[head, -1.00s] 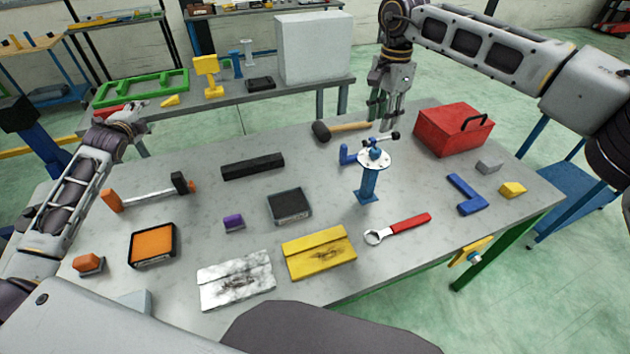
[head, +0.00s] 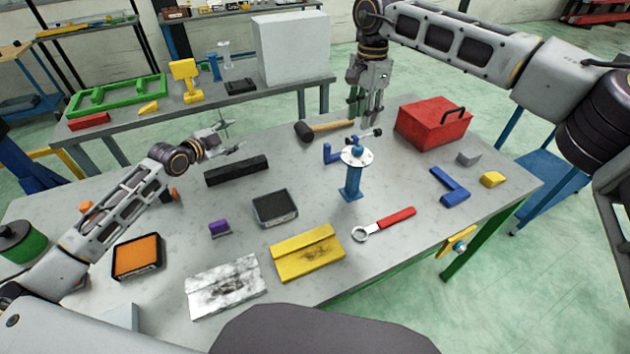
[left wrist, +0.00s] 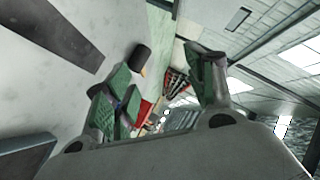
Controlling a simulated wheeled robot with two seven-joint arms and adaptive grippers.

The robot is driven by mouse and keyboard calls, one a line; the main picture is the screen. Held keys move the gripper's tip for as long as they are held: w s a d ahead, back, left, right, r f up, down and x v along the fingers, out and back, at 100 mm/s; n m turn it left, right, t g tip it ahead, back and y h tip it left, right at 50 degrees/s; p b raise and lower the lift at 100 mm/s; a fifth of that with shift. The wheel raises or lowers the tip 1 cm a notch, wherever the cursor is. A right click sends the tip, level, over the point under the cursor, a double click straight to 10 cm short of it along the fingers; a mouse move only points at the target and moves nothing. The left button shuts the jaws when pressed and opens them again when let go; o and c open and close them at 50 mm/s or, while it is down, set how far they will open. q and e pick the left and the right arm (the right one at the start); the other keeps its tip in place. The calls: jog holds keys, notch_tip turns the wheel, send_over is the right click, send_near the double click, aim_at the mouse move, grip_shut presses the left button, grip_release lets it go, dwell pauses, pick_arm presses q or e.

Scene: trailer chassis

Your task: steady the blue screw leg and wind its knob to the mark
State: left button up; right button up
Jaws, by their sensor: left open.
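The blue screw leg (head: 351,182) stands upright on the workbench, right of its middle. It has a round white flange (head: 357,156) on top and a crank with a dark knob (head: 377,132) above that. I cannot make out the mark. My left gripper (head: 230,137) is open and empty above the bench, well to the left of the leg. Its spread green-padded fingers (left wrist: 165,85) show in the left wrist view with nothing between them. My right gripper (head: 365,120) points down just above and behind the crank, fingers apart; whether it touches the crank is unclear.
A black bar (head: 237,170) lies below the left gripper. A mallet (head: 325,129) lies behind the leg, a red toolbox (head: 432,122) to its right. A red-handled wrench (head: 385,224) and a yellow plate (head: 306,254) lie in front. A blue angle piece (head: 449,186) lies further right.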

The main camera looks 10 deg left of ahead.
pick_arm(q)
jog(key=s+d+f+n+g+h, duration=0.1)
jog(key=s+d+h, duration=0.1)
jog(key=d, duration=0.7)
jog(key=s+d+f+g+h, duration=0.1)
jog(key=s+d+h, duration=0.15)
jog(key=d, duration=0.55)
jog(key=n+g+h, duration=0.2)
jog(key=g+h, duration=0.1)
jog(key=h, duration=0.1)
send_near(349, 178)
jog(key=a+r, duration=0.1)
jog(key=shift+s+a+r+y, duration=0.2)
jog(key=shift+s+a+y, duration=0.05)
jog(key=shift+s, duration=0.25)
jog(key=shift+w+d, duration=0.1)
jog(key=shift+f+x, duration=0.1)
jog(key=shift+x, duration=3.3)
jog(key=shift+f+x, duration=0.15)
jog(key=shift+x, duration=3.3)
jog(key=shift+c, duration=0.5)
